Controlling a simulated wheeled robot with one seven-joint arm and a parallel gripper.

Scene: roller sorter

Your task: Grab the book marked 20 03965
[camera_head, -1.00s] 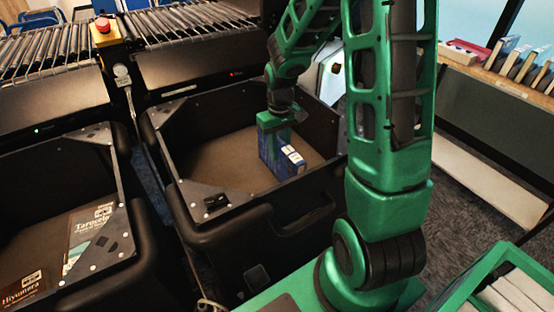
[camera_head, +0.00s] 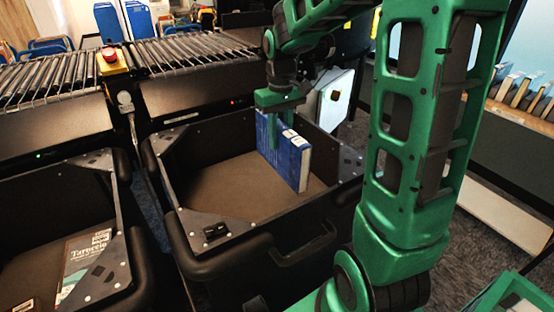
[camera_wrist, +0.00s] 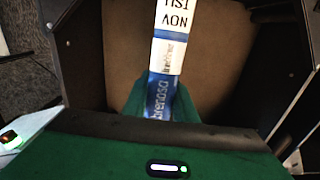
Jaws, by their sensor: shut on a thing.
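A blue book (camera_head: 294,160) with white labels on its spine stands upright, held by my gripper (camera_head: 273,132) over the right-hand black bin (camera_head: 222,222). My gripper is shut on the book, with green fingers on its sides. In the wrist view the blue spine (camera_wrist: 161,95) runs up between the fingers of my gripper (camera_wrist: 160,108). Its white label reads "NOV" and "TSI" in part; the number 20 03965 is not legible. The brown bin floor shows below the book.
A shelf of books (camera_head: 525,90) stands at right.

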